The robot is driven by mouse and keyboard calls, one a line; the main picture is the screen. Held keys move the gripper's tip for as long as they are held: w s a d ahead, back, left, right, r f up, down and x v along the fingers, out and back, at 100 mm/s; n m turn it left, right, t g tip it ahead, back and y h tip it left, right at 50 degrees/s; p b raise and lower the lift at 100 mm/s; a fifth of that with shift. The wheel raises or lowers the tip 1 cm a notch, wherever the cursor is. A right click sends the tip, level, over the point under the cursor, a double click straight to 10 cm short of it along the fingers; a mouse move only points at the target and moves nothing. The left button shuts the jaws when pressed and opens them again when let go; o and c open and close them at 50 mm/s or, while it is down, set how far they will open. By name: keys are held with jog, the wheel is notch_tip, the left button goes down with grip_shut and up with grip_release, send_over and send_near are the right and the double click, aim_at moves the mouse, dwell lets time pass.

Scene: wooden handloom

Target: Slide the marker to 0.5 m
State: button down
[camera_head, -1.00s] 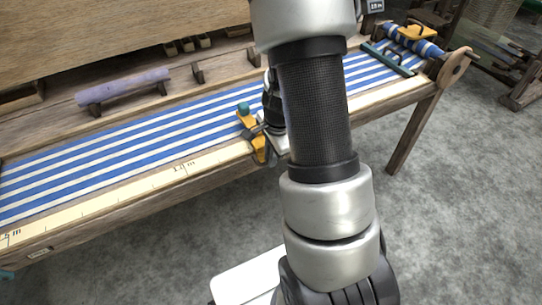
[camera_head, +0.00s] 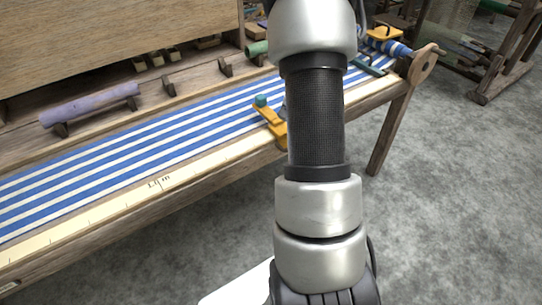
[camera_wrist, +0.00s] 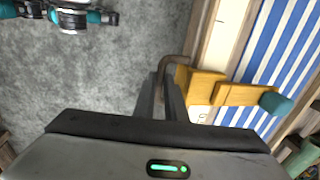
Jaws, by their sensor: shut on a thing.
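The marker (camera_head: 276,128) is a yellow-orange slider with a teal knob, across the front edge of the blue-and-white striped cloth. The pale measuring scale (camera_head: 100,213) runs along that edge; a label near 1 m shows left of the marker. The 0.5 m mark cannot be made out. In the wrist view the marker (camera_wrist: 208,88) lies right of my gripper (camera_wrist: 166,88), with its brown bent handle at the fingers. My gripper is shut on the marker's handle. In the head view my arm hides the gripper and part of the scale.
The striped cloth (camera_head: 130,150) covers the loom bed. A purple roll (camera_head: 90,105) rests on pegs behind it. A teal bar (camera_head: 368,66) and a wooden wheel (camera_head: 424,66) stand at the far right end. Grey floor (camera_head: 460,180) in front is clear.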

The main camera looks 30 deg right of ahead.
jog(key=d, duration=0.9)
jog(key=shift+w+d, duration=0.15)
jog(key=shift+d, duration=0.25)
jog(key=c, duration=1.8)
grip_release()
jog(key=shift+a, duration=0.1)
jog(key=s+r+p, duration=0.2)
jog(key=s+r, duration=0.1)
jog(key=r, duration=1.4)
jog(key=shift+s, duration=0.2)
jog(key=shift+r, duration=0.15)
